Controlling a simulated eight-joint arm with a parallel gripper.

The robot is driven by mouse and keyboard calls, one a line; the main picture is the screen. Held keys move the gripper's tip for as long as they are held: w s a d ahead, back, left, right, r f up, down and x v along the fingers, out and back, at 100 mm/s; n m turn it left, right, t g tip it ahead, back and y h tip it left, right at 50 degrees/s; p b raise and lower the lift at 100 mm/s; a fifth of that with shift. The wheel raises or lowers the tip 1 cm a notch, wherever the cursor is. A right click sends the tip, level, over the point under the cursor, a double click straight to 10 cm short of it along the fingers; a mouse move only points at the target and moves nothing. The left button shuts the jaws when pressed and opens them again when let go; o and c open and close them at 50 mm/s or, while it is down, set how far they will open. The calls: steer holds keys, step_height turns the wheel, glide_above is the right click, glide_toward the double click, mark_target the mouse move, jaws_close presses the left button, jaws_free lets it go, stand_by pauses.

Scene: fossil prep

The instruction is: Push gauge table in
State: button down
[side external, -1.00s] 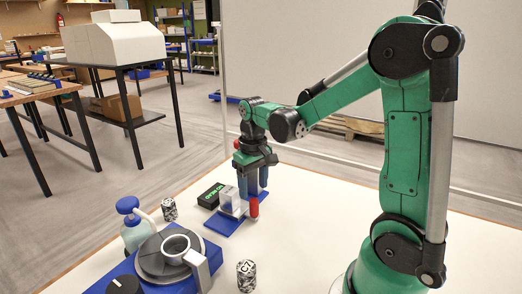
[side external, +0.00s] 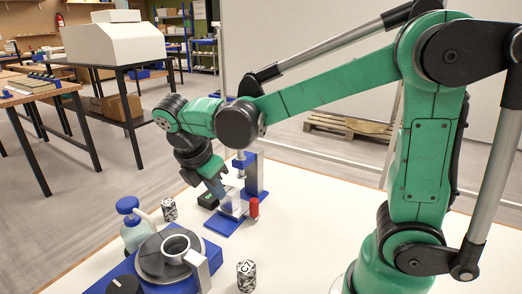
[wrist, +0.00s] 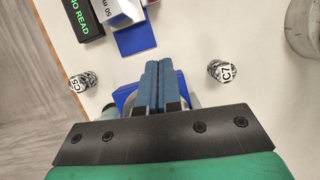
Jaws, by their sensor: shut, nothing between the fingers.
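The gauge stands at the back of the white bench, with a blue upright (side external: 256,176) and a silver spindle. In front of it lies a flat blue plate (side external: 222,227), probably the gauge table, bearing a pale, clear-sided block (side external: 238,205). A red knob (side external: 254,208) stands at the plate's right. My gripper (wrist: 159,66) is shut and empty, with blue fingers together. In the side view it tilts down near the block; contact cannot be told.
A black box with green text (side external: 208,198) sits left of the plate. Patterned cans marked C5 (wrist: 82,82) and C7 (wrist: 221,71) stand on the bench.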

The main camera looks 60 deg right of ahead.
glide_toward(251, 218)
steer(key=a+f, duration=0.1)
steer(key=f, duration=0.1)
steer(key=a+f, duration=0.1)
steer(key=f, duration=0.1)
steer(key=shift+w+a, duration=0.15)
steer(key=shift+a, duration=0.15)
steer(key=d, duration=0.2)
steer(key=shift+s+d, duration=0.2)
steer(key=shift+d, duration=0.85)
steer(key=shift+d, duration=2.1)
